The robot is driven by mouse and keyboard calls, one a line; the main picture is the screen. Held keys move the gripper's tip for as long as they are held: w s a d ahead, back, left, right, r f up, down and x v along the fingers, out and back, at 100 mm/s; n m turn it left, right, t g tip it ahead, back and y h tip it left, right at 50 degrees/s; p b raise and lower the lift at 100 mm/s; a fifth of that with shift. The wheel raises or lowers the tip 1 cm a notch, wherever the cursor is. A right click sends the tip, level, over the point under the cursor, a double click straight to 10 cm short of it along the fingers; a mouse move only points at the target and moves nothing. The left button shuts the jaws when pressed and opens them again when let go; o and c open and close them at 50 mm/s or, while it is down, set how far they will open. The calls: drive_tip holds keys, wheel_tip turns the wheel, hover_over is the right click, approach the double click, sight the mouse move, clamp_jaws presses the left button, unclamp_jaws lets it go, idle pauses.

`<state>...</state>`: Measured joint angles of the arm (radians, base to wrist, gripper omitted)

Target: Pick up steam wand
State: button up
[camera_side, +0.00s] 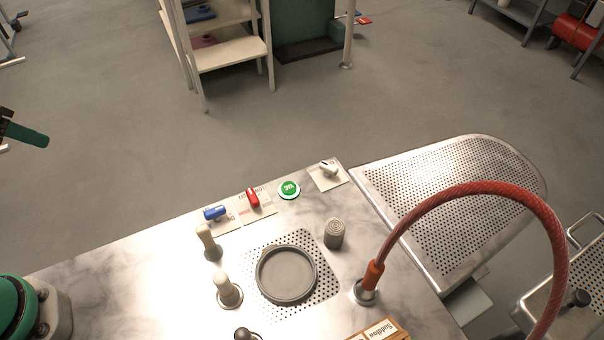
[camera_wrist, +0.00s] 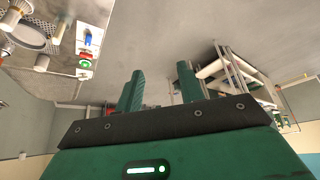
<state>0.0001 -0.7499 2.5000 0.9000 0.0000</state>
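I cannot make out a steam wand for certain in either view. In the side view a red braided hose (camera_side: 463,188) rises from an orange sleeve (camera_side: 372,275) in a metal socket on the worktop. It arches right and runs out of the bottom of the picture, so its far end is hidden. My gripper is at the left edge of the side view, where one green finger (camera_side: 28,135) shows, away from the worktop and the hose. In the wrist view my gripper (camera_wrist: 160,72) has its two green fingers spread apart with nothing between them.
The marbled worktop (camera_side: 140,270) carries a round grey dish (camera_side: 286,274), cream pegs (camera_side: 226,288), a knurled metal knob (camera_side: 334,233), blue and red switches (camera_side: 253,197) and a green button (camera_side: 289,189). A perforated metal board (camera_side: 455,205) lies to the right. Open floor lies behind.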

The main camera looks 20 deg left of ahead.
drive_tip(key=shift+o, duration=0.2)
drive_tip(key=shift+o, duration=0.9)
